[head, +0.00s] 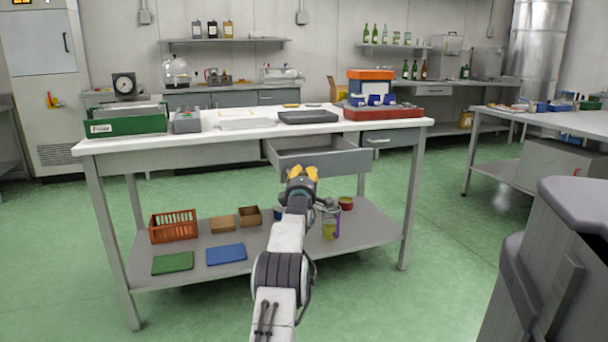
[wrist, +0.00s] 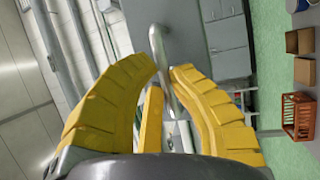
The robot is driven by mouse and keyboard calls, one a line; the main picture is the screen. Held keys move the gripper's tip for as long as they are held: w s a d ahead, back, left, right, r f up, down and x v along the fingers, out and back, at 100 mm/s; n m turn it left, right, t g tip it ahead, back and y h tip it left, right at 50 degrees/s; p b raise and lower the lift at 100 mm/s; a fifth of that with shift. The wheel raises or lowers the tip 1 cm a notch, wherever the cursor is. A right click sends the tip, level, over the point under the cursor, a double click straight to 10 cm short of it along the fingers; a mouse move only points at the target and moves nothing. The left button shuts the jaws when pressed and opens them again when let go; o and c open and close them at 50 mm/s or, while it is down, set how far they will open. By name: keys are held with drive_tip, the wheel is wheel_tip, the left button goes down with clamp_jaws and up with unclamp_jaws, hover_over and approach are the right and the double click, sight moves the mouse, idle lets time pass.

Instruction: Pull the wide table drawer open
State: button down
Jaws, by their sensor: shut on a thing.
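The wide table drawer (head: 340,164) is a grey drawer under the white-topped table (head: 230,131). It stands pulled out, with its empty-looking inside showing from above. My gripper (head: 303,172) has yellow fingers and is at the drawer's front, left of its middle in the head view. In the wrist view my gripper (wrist: 164,72) has its ribbed fingers closed around a pale bar handle (wrist: 160,50). The fingers hide part of the handle, and my gripper covers part of the drawer front in the head view.
A smaller closed drawer (head: 392,138) is to the right. The lower shelf (head: 375,230) holds an orange basket (head: 173,227), small boxes, and cans. A grey tray (head: 307,117) and a red tray (head: 385,112) lie on top. Green floor is clear in front.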

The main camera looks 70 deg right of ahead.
drive_tip(key=c, duration=1.1)
unclamp_jaws()
drive_tip(key=shift+a, duration=0.15)
drive_tip(key=shift+v, duration=5.85)
drive_tip(key=shift+f, duration=0.15)
